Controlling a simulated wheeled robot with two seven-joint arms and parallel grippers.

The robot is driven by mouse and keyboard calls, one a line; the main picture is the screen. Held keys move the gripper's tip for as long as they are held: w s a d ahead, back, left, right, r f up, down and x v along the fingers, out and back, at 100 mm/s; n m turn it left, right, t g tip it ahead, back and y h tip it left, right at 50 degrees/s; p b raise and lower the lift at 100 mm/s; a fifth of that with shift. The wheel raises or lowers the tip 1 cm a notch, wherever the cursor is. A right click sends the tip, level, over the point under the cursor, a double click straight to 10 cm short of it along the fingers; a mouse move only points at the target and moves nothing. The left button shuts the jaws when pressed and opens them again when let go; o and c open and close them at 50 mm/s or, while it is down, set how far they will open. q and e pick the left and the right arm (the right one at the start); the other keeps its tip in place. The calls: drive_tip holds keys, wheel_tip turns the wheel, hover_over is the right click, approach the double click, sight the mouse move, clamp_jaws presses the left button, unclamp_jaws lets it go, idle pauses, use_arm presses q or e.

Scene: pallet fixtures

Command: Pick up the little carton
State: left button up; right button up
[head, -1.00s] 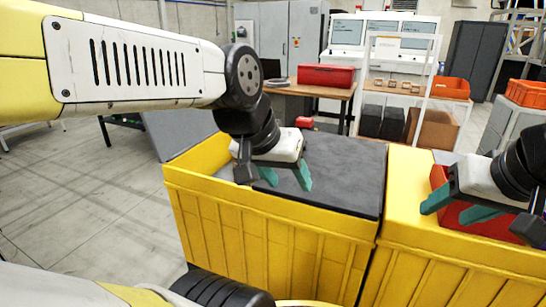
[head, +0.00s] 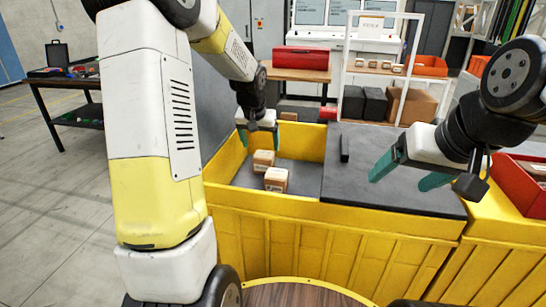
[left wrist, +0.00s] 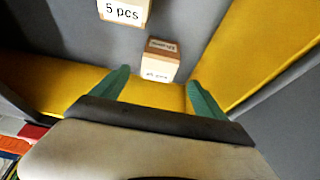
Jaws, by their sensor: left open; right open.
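Two small brown cartons with white labels lie in the open left part of a yellow bin (head: 300,222). The farther carton (head: 263,160) is just beyond the nearer carton (head: 276,179). My left gripper (head: 258,136) is open and empty, above the back of the opening near the farther carton. In the left wrist view one carton (left wrist: 160,62) shows ahead between the open fingers (left wrist: 158,80), apart from them. Another carton (left wrist: 123,10), labelled "5 pcs", is cut off at the top edge. My right gripper (head: 405,175) is open and empty above the dark lid.
A dark lid (head: 390,185) with a black handle (head: 345,142) covers the bin's right part. The bin's yellow walls surround the opening. A red bin (head: 520,185) stands at the right. A red toolbox (head: 300,58) sits on a table behind.

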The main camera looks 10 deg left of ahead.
sight(264, 155)
use_arm(q)
drive_tip(key=x, duration=0.7)
drive_tip(key=shift+w+d+f, duration=0.15)
drive_tip(key=shift+f, duration=0.1)
drive_tip(key=shift+r, duration=0.1)
drive_tip(key=c, duration=1.6)
